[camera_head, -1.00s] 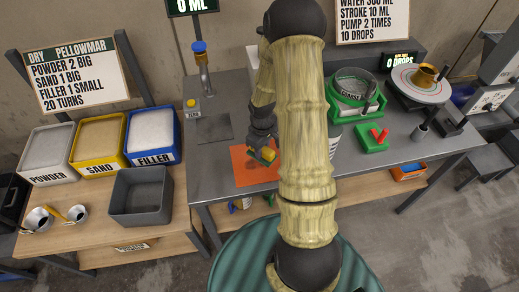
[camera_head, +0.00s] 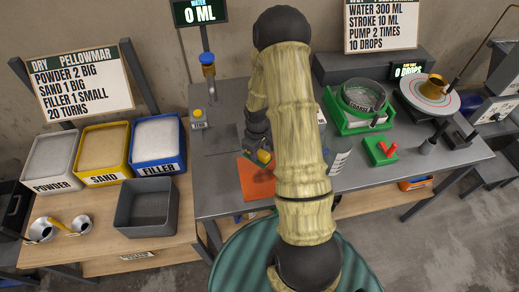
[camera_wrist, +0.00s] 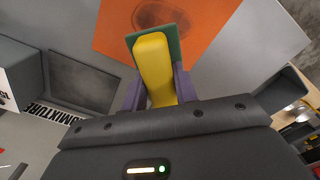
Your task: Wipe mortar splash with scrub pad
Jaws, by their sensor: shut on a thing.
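My gripper (camera_head: 259,150) is shut on a scrub pad (camera_head: 264,157) with a yellow body and a green face. In the wrist view, the purple fingers of my gripper (camera_wrist: 159,90) hold the yellow part of the pad (camera_wrist: 154,62), its green side facing away. An orange mat (camera_head: 252,190) lies on the grey bench and also shows in the wrist view (camera_wrist: 205,28). The mortar splash (camera_wrist: 159,12) is a dark round patch on the mat, just beyond the pad's end. The pad is over the mat's far part; I cannot tell whether it touches.
A dark grey plate (camera_head: 216,138) lies beyond the mat. A water tap (camera_head: 208,68) stands behind it. Left are powder (camera_head: 48,186), sand (camera_head: 103,175) and filler (camera_head: 157,169) bins and an empty grey tub (camera_head: 145,232). A green sieve holder (camera_head: 345,123) stands to the right.

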